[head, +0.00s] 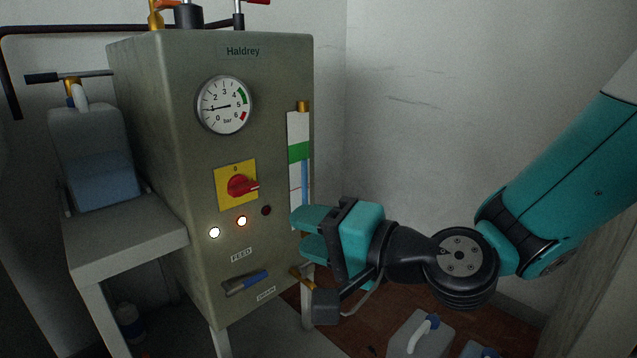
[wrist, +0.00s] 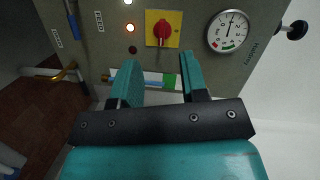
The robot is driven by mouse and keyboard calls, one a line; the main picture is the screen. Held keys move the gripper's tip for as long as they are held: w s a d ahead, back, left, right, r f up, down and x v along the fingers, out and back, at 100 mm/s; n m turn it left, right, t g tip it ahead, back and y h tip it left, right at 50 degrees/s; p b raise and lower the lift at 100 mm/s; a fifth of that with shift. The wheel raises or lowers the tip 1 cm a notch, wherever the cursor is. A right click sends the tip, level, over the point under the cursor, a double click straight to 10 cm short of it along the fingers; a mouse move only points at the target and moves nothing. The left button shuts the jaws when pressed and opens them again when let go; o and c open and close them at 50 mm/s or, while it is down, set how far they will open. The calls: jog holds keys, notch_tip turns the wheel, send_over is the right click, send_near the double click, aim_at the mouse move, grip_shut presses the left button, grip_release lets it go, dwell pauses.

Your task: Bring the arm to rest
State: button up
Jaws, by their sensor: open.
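My arm, in teal and black, reaches in from the right of the head view. My gripper (head: 300,233) is open with its two teal fingers apart and nothing between them. It is in front of the lower right of the grey-green Haldrey cabinet (head: 185,150). In the wrist view my gripper (wrist: 160,72) points at the cabinet front, with the level gauge strip (wrist: 153,77) and the red rotary switch (wrist: 162,31) beyond the fingers. I cannot tell how far the fingertips are from the panel. The fingers and wrist hide part of the cabinet's lower right edge.
The round gauge (head: 223,105), yellow switch plate (head: 223,188) and blue-handled lever (head: 248,281) are on the cabinet front. A jug (head: 92,165) stands on a side shelf (head: 110,243) at left. Another container (head: 420,338) sits low at right. Bare wall (head: 430,120) lies behind my arm.

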jog(key=s+d+r+n+g+h+p, duration=0.3)
jog(key=s+d+n+g+h+p, duration=0.2)
jog(key=s+d+n+g+h, duration=0.8)
notch_tip(320, 180, up, 37)
jog(key=s+d+m+t+y+p, duration=0.1)
jog(key=s+d+t+y+p, duration=0.2)
jog(key=p, duration=3.4)
jog(key=shift+m+t, duration=0.3)
jog(key=shift+t, duration=0.2)
